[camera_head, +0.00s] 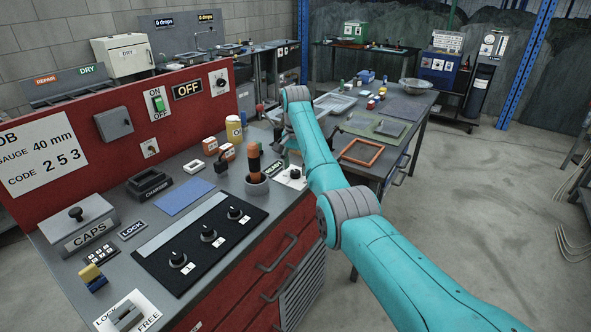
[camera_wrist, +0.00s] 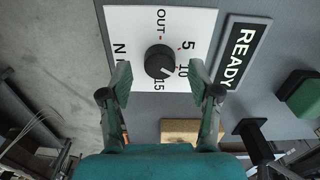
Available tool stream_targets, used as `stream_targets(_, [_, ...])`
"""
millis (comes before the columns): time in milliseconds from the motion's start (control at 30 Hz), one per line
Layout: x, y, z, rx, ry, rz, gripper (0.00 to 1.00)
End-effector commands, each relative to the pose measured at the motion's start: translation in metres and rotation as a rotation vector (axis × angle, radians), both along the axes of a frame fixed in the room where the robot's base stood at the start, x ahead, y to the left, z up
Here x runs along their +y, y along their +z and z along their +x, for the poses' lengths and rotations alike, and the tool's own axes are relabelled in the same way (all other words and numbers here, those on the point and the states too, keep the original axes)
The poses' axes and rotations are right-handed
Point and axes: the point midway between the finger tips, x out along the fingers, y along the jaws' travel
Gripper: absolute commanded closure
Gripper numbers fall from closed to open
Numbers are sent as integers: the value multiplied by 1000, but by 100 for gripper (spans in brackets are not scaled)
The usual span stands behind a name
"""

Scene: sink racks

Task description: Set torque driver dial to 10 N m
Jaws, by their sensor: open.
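The torque driver dial is a black round knob (camera_wrist: 160,61) on a white plate (camera_wrist: 118,25) marked OUT, 5, 10, 15 and N m in the wrist view. A pale line on the knob seems to point to the lower right, around the 10 to 15 marks; its exact setting is hard to read. My gripper (camera_wrist: 161,80) is open, with one finger on each side of the knob and a gap on both sides. In the head view the dial plate (camera_head: 291,178) lies at the bench's right edge, with my gripper (camera_head: 283,150) close above it, partly hidden.
A READY label (camera_wrist: 240,52) lies beside the plate. In the head view, an orange-handled tool stands in a dark cup (camera_head: 257,185) left of the dial. Three black knobs sit on a dark panel (camera_head: 165,262) nearer the front. Open floor lies to the right.

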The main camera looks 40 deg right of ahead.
Motion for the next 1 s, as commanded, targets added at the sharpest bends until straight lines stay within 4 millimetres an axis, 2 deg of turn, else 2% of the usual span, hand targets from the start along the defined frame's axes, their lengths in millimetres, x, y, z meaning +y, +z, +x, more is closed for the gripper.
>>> stream_targets(300, [0, 49, 1, -1, 0, -1, 38])
stream_targets(400, [0, 58, 0, 0, 0, 0, 38])
stream_targets(1000, [0, 61, 0, 0, 0, 0, 38])
